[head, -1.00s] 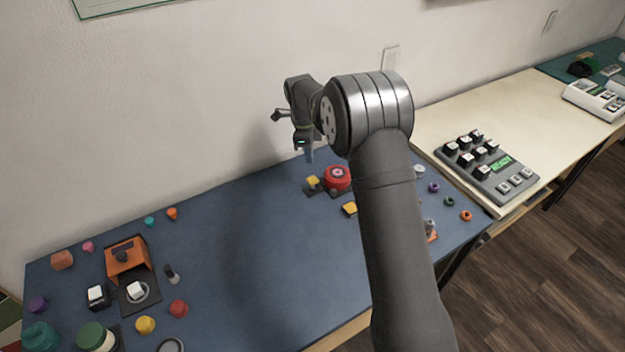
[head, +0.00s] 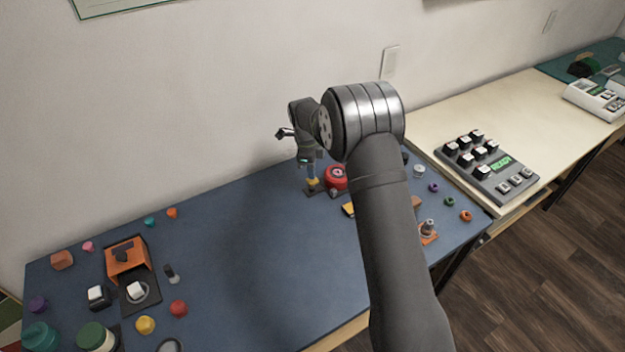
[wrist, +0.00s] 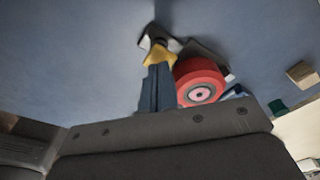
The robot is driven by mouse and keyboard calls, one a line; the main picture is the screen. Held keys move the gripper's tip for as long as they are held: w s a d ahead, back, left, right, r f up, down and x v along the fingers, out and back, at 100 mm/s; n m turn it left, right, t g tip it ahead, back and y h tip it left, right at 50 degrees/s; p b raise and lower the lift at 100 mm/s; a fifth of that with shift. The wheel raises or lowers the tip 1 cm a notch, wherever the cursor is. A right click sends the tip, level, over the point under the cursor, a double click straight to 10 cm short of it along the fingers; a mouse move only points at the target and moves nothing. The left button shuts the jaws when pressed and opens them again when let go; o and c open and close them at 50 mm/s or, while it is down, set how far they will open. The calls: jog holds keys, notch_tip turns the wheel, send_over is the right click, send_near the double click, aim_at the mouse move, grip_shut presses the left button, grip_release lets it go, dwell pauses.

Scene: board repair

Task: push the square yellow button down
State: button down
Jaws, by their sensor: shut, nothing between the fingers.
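A yellow button (head: 313,182) on a small dark base stands left of a round red button (head: 336,177) on the blue mat. My gripper (head: 311,172) is shut and points down right over this yellow button. In the wrist view the shut fingers (wrist: 157,80) overlap the yellow button (wrist: 159,54) and hide part of it, so I cannot tell whether they touch it or how far down it is. The red button (wrist: 201,85) is close beside the fingers. A second yellow piece (head: 348,209) lies nearer, partly behind my arm.
An orange box (head: 127,252) and several coloured knobs stand at the left of the blue mat (head: 240,260). Its middle is clear. Small coloured rings and an orange-based part (head: 429,232) lie at the right. A grey keypad (head: 487,167) sits on the pale table beyond.

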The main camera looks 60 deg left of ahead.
jog(key=shift+f, duration=0.25)
notch_tip(320, 180, down, 2)
jog(key=shift+f, duration=0.1)
jog(key=shift+s+a+r, duration=0.3)
jog(key=shift+s+a, duration=0.2)
jog(key=shift+s, duration=0.1)
jog(key=shift+s+a+r, duration=0.25)
jog(key=shift+s+a, duration=0.25)
jog(key=shift+s, duration=0.05)
notch_tip(320, 180, up, 17)
jog(key=s+a, duration=0.1)
jog(key=shift+r, duration=0.2)
jog(key=shift+s, duration=0.1)
